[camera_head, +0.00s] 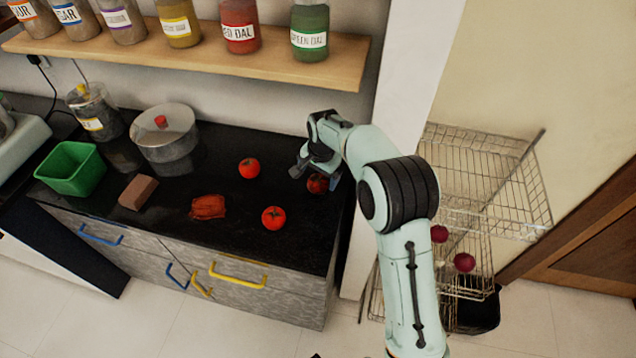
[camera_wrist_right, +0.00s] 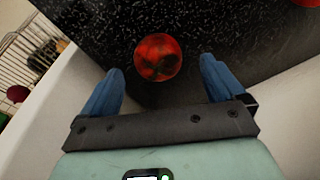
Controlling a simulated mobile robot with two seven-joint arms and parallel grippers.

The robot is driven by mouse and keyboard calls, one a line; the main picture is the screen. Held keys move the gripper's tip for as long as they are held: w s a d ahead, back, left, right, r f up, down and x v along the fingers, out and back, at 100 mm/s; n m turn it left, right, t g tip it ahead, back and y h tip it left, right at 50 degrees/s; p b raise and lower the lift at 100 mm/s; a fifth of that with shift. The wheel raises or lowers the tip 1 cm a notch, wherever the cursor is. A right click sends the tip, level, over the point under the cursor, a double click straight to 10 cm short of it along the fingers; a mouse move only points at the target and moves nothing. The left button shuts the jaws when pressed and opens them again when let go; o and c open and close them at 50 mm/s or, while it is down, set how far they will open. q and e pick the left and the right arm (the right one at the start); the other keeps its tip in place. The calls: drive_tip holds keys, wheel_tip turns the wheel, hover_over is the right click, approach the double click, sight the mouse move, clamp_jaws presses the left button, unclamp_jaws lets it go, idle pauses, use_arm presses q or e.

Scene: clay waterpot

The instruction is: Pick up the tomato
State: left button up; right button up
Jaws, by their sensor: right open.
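Three red tomatoes lie on the black counter (camera_head: 165,222) in the head view. One tomato (camera_head: 317,183) is at the right end, partly hidden by my right gripper (camera_head: 312,177). A second tomato (camera_head: 273,218) is nearer the front edge, and a third tomato (camera_head: 249,168) is farther back to the left. In the right wrist view, a tomato (camera_wrist_right: 158,57) lies just beyond and between the blue fingertips of my right gripper (camera_wrist_right: 160,78). The fingers are spread apart with nothing between them. My left gripper is not in view.
A crumpled orange-red item (camera_head: 208,207), a brown block (camera_head: 138,192), a green bin (camera_head: 72,169), a lidded pot (camera_head: 166,138) and a jar (camera_head: 94,110) stand on the counter. A shelf (camera_head: 200,55) with jars runs above. A wire rack (camera_head: 480,180) stands at right.

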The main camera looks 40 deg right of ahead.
sight(318, 179)
drive_tip(key=f, duration=0.3)
drive_tip(key=shift+w+d+f, duration=0.2)
drive_tip(key=shift+f, duration=0.1)
drive_tip(key=c, duration=1.2)
drive_tip(key=shift+o, duration=0.2)
drive_tip(key=shift+r, duration=0.1)
drive_tip(key=shift+a+r, duration=0.2)
drive_tip(key=shift+r, duration=0.2)
wheel_tip(318, 179, up, 7)
drive_tip(key=shift+a+f, duration=0.1)
drive_tip(key=shift+f, duration=0.1)
drive_tip(key=a+b, duration=0.1)
drive_tip(key=a, duration=1.8)
drive_tip(key=shift+w+a+f, duration=0.15)
drive_tip(key=shift+a+f, duration=0.05)
drive_tip(key=shift+f, duration=0.05)
